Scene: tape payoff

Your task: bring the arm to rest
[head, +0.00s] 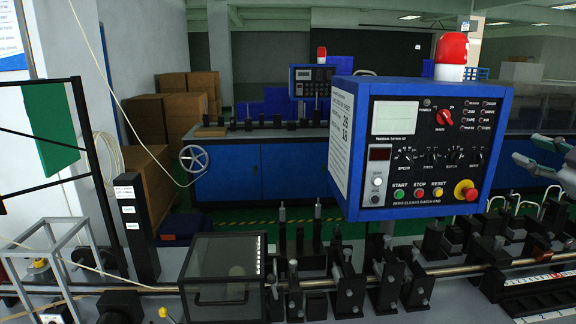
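My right gripper (525,148) shows at the right edge, to the right of the blue control box. Its two grey-green fingers point left with a gap between them, and nothing shows between them. It is in the air above the machine bed. The rest of the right arm is cut off by the picture edge. My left gripper and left arm are not in view.
A blue control box (341,150) with a red lamp (451,49) stands close to the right gripper. Below runs a machine with a steel shaft (470,269), black brackets and a clear-lidded box (222,270). A grey frame (66,265) stands at left. Cardboard boxes (186,112) are behind.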

